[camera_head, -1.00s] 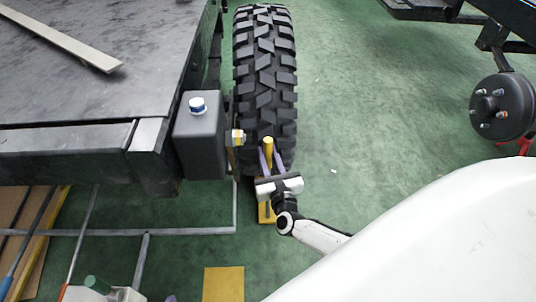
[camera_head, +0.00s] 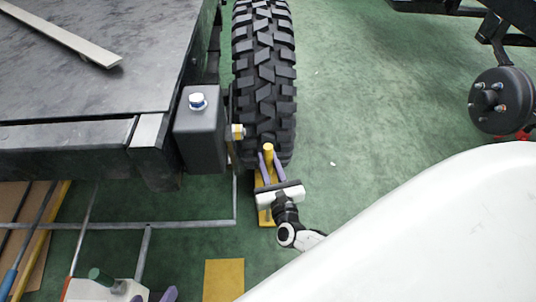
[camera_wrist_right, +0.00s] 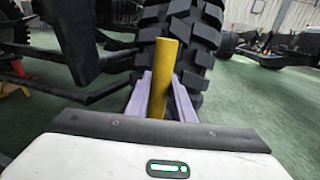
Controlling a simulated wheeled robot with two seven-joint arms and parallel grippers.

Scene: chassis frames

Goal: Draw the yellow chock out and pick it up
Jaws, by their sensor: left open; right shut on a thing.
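The yellow chock (camera_head: 266,218) lies on the green floor at the near foot of the big black tyre (camera_head: 264,85), with an upright yellow post (camera_head: 268,153). My right gripper (camera_head: 270,162) has its two purple fingers on either side of the post and is shut on it. The post also stands between the fingers in the right wrist view (camera_wrist_right: 163,75), with the tyre tread behind. The gripper's body hides part of the chock's base. I cannot tell whether the chock touches the tyre.
A dark chassis with a grey box (camera_head: 200,135) stands left of the tyre. Grey rails (camera_head: 150,226) lie on the floor. A wheel hub (camera_head: 500,100) is at right. Floor right of the tyre is clear.

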